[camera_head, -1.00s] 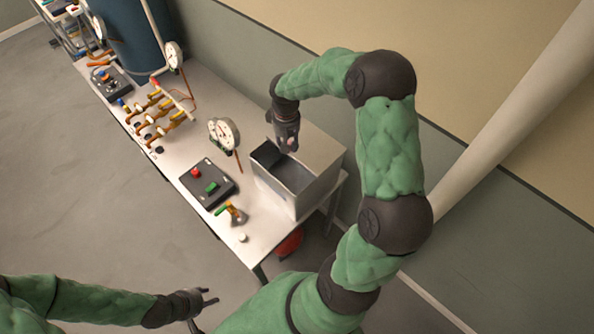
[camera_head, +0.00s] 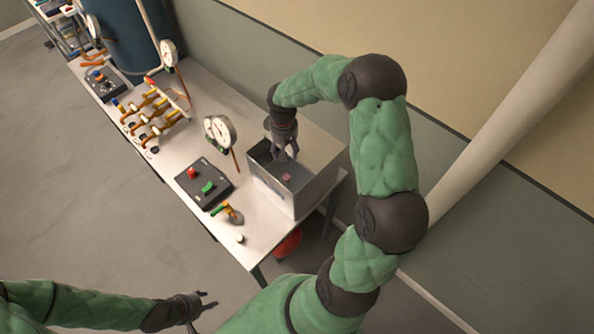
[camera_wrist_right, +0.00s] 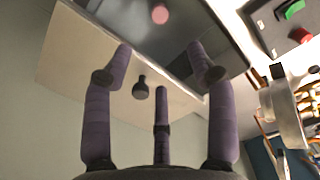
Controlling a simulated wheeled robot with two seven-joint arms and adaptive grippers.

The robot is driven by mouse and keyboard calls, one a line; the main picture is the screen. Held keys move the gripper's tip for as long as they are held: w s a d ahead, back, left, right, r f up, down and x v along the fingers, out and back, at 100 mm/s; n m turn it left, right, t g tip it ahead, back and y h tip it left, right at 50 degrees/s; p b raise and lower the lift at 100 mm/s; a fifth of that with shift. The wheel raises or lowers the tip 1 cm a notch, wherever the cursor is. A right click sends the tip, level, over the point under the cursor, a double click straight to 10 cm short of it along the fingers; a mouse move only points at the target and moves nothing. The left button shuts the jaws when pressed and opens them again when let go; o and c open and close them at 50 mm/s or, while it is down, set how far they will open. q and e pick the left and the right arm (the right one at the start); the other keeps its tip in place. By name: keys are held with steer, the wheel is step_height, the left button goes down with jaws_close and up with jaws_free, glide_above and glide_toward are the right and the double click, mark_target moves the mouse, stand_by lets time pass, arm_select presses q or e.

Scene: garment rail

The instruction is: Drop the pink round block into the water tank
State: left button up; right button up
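The pink round block (camera_head: 286,177) is inside the open-topped grey water tank (camera_head: 322,188), below my right gripper. It also shows in the right wrist view (camera_wrist_right: 160,13), beyond the fingertips and apart from them. I cannot tell whether it rests on the tank's bottom. My right gripper (camera_head: 287,155) is above the tank opening, with its fingers spread and empty; its purple fingers fill the middle of the wrist view (camera_wrist_right: 160,72). My left gripper (camera_head: 209,299) is at the lower left, away from the table, with its fingers apart and nothing between them.
A black box with red and green buttons (camera_head: 205,189), a dial gauge (camera_head: 219,133) and a small valve with a yellow-green handle (camera_head: 231,212) stand beside the tank. Pipes with valves (camera_head: 155,112) and a blue cylinder (camera_head: 120,42) are farther left. A wall runs behind the table.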

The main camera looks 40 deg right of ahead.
steer(key=shift+r, duration=0.1)
step_height(320, 180, up, 12)
stand_by(0.6)
